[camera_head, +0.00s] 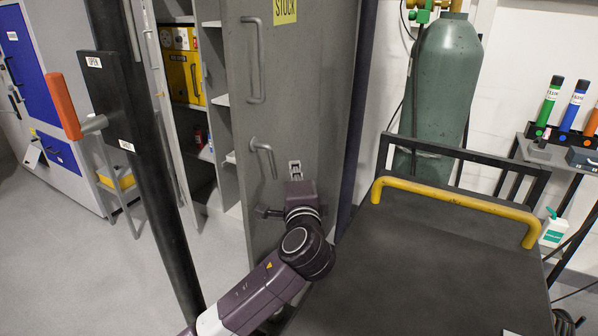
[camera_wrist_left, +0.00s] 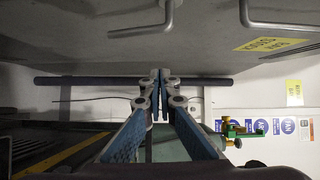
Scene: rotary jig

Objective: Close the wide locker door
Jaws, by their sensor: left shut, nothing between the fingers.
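The wide grey locker door (camera_head: 305,110) stands open in the head view, with a bar handle (camera_head: 256,65), a lever handle (camera_head: 264,155) and a yellow STOCK label (camera_head: 285,10). Shelves inside the locker (camera_head: 210,110) show to its left. My left gripper (camera_head: 295,166) is in front of the door's lower part, right of the lever handle. In the left wrist view the gripper (camera_wrist_left: 161,76) is shut and empty, with the grey door face (camera_wrist_left: 200,40) across the top. I cannot tell whether the fingertips touch the door. My right gripper is out of view.
A dark cart top with a yellow handle bar (camera_head: 455,202) stands right of the door. A green gas cylinder (camera_head: 440,90) is behind it. A dark post with an orange lever (camera_head: 65,105) stands at left. Open floor (camera_head: 60,270) lies at lower left.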

